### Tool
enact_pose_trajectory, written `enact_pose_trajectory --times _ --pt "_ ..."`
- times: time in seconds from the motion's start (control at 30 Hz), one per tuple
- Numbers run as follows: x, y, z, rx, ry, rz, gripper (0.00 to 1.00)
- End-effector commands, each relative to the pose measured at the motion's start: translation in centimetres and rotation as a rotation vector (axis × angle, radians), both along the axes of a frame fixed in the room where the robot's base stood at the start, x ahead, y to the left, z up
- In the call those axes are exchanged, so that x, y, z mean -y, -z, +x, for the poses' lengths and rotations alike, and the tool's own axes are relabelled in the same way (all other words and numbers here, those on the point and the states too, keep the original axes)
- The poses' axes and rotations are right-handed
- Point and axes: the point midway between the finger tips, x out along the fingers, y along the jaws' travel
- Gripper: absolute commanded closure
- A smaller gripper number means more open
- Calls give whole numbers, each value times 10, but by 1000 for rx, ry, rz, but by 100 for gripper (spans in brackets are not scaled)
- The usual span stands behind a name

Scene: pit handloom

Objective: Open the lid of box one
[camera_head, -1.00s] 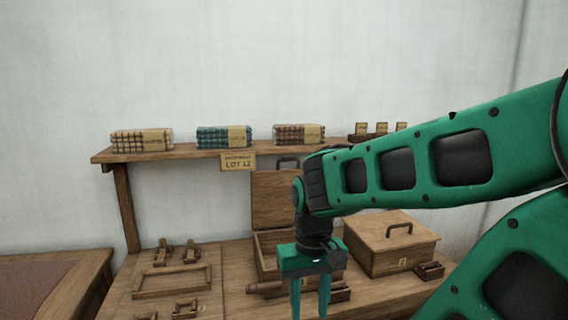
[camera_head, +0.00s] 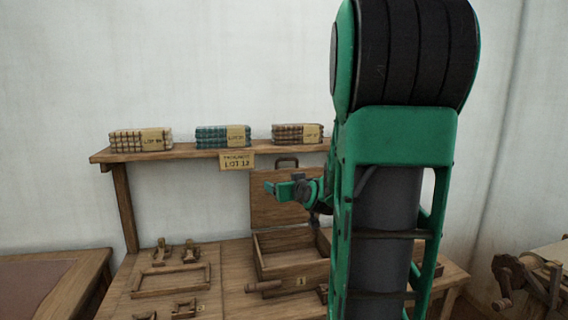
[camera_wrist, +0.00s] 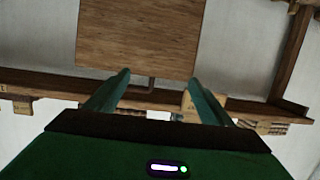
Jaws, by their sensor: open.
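Box one (camera_head: 292,273), a wooden box with a "1" label on its front, stands on the bench with its inside showing. Its lid (camera_head: 268,207) stands upright at the back, with the handle (camera_head: 287,162) at the top edge. My gripper (camera_wrist: 159,76) is open and empty. In the head view it is raised in front of the lid, partly hidden by my arm. In the wrist view, which looks upside down, the lid (camera_wrist: 138,35) and its handle (camera_wrist: 151,86) appear beyond and between the fingers. I see no contact with the lid.
A shelf (camera_head: 180,153) with several cloth bundles runs behind the lid, with a "LOT 12" sign (camera_head: 237,161). A wooden frame (camera_head: 171,281) and small wooden parts lie left on the bench. My arm hides the bench's right part.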

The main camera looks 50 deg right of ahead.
Motion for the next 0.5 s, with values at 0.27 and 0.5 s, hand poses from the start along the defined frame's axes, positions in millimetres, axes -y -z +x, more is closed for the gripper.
enact_pose_trajectory --times 0.27,0.5 --pt "42 -40 -4 193 79 -82 25" --pt "56 -43 14 206 83 -89 25"
